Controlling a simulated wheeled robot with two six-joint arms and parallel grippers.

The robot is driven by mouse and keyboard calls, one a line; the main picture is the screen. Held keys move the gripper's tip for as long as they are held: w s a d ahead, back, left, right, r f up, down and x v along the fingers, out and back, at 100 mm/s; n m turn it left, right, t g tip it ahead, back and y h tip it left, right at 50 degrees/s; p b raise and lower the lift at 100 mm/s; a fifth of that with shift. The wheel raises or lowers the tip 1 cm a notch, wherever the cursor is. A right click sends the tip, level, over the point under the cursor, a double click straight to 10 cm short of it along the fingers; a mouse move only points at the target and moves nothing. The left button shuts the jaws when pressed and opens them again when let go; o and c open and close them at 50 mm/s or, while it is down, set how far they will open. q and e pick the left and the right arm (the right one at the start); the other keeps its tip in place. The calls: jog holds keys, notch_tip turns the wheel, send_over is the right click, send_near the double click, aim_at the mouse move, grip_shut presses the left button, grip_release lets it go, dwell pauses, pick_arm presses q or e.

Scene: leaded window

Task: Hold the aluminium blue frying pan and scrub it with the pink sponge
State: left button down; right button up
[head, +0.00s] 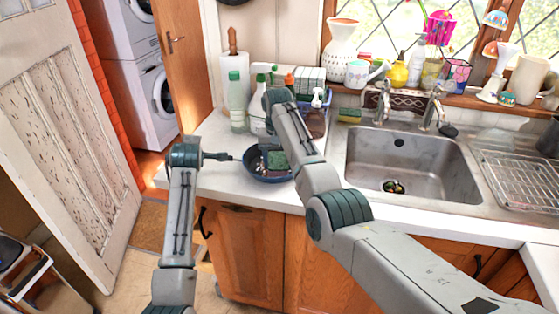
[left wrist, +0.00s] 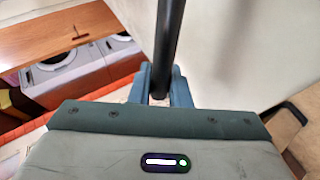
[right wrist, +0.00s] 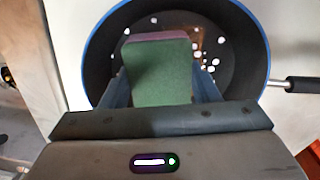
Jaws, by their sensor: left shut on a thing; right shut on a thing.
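The frying pan (head: 254,174) sits on the counter left of the sink, dark inside with a blue rim; the right wrist view also shows it (right wrist: 98,60). My left gripper (head: 207,156) is shut on its dark handle, which shows as a black rod in the left wrist view (left wrist: 170,40). My right gripper (right wrist: 160,90) is shut on the pink sponge (right wrist: 158,70), whose green side faces the camera and whose pink edge shows at the far side. The sponge is over the pan's inside; I cannot tell whether it touches the bottom. White specks and a brown patch (right wrist: 203,40) show in the pan.
Bottles (head: 237,105) and a paper roll (head: 236,68) stand behind the pan. The sink (head: 410,165) is to the right, with another sponge (head: 349,115) behind it and a dish rack (head: 520,180) beyond. The counter's front edge is close to the pan.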

jog(key=shift+s, duration=0.55)
jog(key=shift+w, duration=1.1)
jog(key=shift+s+a+f, duration=0.1)
jog(key=shift+s+a, duration=0.05)
jog(key=shift+s, duration=1)
pick_arm(q)
jog(key=shift+r, duration=0.1)
pick_arm(e)
jog(key=shift+w, duration=1.05)
jog(key=shift+s, duration=0.55)
jog(key=shift+r, duration=4.35)
